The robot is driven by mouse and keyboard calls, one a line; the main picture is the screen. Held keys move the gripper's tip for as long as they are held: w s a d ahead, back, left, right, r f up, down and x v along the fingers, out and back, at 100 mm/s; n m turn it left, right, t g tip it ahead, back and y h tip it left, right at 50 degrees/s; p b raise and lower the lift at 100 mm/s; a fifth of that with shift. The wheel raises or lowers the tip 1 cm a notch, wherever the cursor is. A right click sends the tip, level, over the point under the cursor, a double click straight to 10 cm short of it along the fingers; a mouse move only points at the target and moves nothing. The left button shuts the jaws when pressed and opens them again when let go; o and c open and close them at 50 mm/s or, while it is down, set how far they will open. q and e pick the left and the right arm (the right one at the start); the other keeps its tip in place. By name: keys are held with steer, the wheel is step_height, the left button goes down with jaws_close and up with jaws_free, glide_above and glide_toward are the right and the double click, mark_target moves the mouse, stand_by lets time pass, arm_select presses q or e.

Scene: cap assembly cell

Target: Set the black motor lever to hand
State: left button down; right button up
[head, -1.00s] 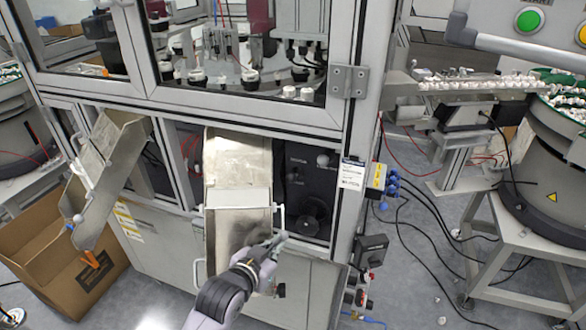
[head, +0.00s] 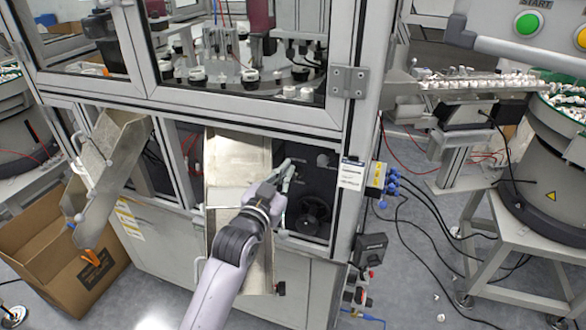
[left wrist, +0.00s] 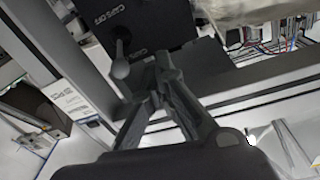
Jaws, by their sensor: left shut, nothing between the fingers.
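A black control panel (head: 325,185) sits in the machine's lower opening, with a dark handwheel (head: 312,213) low on it. A small lever with a grey ball end (head: 322,160) shows near its top right. In the left wrist view a grey ball-ended lever (left wrist: 120,66) stands beside white lettering that seems to read CAPS OFF. I cannot tell which lever is the black motor one; its label is not legible. My left gripper (head: 287,168) is shut and empty in front of the panel's left part. In the left wrist view its fingertips (left wrist: 163,60) meet right of the ball lever.
A metal chute (head: 238,160) stands just left of the panel, under my left arm. A machine frame post (head: 350,190) with a white label bounds the panel on the right. An open cardboard box (head: 40,250) is at the left. Cables lie on the floor at the right.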

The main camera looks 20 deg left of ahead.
arm_select(q)
steer(key=p, duration=0.1)
glide_above(294, 175)
steer(key=d, duration=0.1)
steer(key=f, duration=0.1)
steer(key=s+f, duration=0.1)
steer(key=a+f+p, duration=0.1)
steer(key=shift+s+f, duration=0.2)
steer(key=shift+f, duration=0.05)
steer(key=shift+d, duration=0.1)
steer(key=shift+s+f, duration=0.35)
steer(key=shift+f, duration=0.15)
steer(key=shift+s+f, duration=0.4)
steer(key=shift+f, duration=0.4)
steer(key=shift+s+f, duration=0.4)
steer(key=shift+f, duration=0.4)
